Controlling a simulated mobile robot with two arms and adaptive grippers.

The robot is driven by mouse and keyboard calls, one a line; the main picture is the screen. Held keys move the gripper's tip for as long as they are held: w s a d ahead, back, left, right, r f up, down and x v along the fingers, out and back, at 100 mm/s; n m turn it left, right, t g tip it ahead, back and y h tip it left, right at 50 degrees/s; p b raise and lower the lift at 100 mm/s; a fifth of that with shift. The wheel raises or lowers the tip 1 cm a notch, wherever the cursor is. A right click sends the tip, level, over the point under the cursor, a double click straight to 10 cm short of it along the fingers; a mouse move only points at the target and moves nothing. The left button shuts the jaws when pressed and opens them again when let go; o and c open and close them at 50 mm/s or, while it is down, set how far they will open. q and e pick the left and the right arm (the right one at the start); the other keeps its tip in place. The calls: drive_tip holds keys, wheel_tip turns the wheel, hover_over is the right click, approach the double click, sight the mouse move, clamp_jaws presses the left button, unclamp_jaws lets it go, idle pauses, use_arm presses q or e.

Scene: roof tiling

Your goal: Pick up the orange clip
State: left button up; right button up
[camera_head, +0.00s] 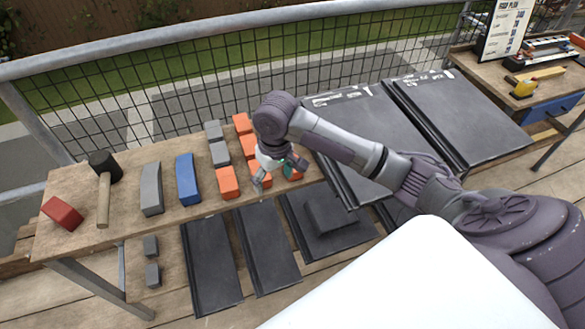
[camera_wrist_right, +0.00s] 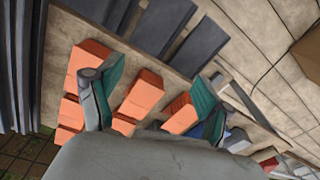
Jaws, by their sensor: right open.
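Several orange clips lie in a group on the wooden bench, among them one at the front left (camera_head: 227,182) and one at the back (camera_head: 243,123). My right gripper (camera_head: 275,177) is open and points down over the front right of this group, partly hiding the clips there. In the right wrist view, its teal-padded fingers (camera_wrist_right: 157,78) are spread apart, with an orange clip (camera_wrist_right: 142,95) showing between them. Another orange clip (camera_wrist_right: 88,62) shows by the left finger and one (camera_wrist_right: 180,114) by the right finger. None is gripped. My left gripper is not in view.
Left of the clips are grey clips (camera_head: 219,154), a blue block (camera_head: 187,178), a long grey block (camera_head: 151,188), a mallet (camera_head: 104,190) and a red block (camera_head: 62,212). Dark tiles (camera_head: 375,135) lie to the right. A mesh railing (camera_head: 200,90) runs behind the bench.

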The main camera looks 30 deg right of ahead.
drive_tip(key=w+d+r+m, duration=0.3)
drive_tip(key=w+d+r, duration=0.2)
drive_tip(key=d+r, duration=0.3)
drive_tip(key=shift+m+g, duration=0.3)
drive_tip(key=f, duration=0.8)
drive_tip(key=shift+s+d, duration=0.2)
drive_tip(key=shift+s+d+f, duration=0.1)
drive_tip(key=shift+f, duration=1.3)
drive_tip(key=shift+s+d+f, duration=0.1)
drive_tip(key=shift+f, duration=1.3)
drive_tip(key=c, duration=1.2)
